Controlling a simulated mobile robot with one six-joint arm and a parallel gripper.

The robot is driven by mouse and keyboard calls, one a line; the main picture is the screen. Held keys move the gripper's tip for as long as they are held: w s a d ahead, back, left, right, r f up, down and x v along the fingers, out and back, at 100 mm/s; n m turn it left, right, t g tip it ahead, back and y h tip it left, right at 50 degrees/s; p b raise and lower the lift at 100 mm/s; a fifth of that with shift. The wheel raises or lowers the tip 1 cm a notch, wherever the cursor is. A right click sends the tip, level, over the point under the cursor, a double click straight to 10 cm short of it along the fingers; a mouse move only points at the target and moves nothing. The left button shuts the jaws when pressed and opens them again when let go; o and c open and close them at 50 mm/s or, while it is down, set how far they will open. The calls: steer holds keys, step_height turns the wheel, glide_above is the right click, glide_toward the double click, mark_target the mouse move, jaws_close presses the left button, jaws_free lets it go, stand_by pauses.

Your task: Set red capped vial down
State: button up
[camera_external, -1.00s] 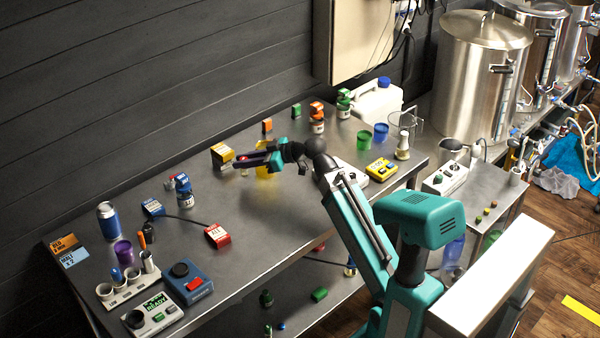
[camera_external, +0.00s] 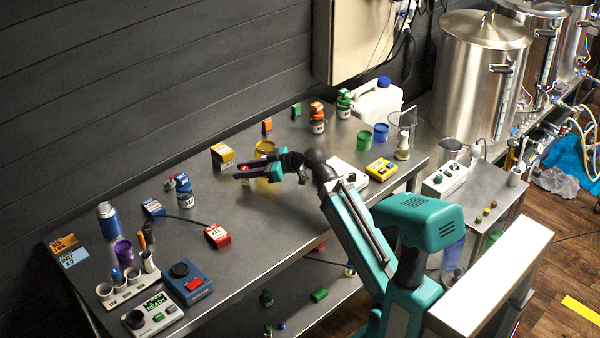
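The red capped vial (camera_external: 244,168) is upright between the two dark fingers of my gripper (camera_external: 241,171), low over the middle of the bench (camera_external: 270,215). Its red cap shows between the fingers; most of its body is hidden by the nearer finger. The fingers are on both sides of it, but I cannot tell whether they press on it. I cannot tell whether its base touches the bench.
A yellow see-through cup (camera_external: 265,149) stands just behind my gripper and a yellow box (camera_external: 222,154) behind it to the left. A blue capped jar (camera_external: 184,191) and a red labelled box (camera_external: 217,235) are to the left.

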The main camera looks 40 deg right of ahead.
steer(key=shift+r, duration=0.2)
steer(key=v, duration=0.3)
steer(key=shift+s+d+f, duration=0.1)
steer(key=shift+s+d, duration=0.05)
steer(key=shift+s, duration=0.1)
steer(key=shift+b+v, duration=1)
steer(key=shift+b, duration=0.05)
steer(key=b+v, duration=0.2)
steer(key=v, duration=0.4)
steer(key=shift+s+r+b, duration=0.15)
steer(key=shift+r+b, duration=0.05)
steer(key=shift+b, duration=0.1)
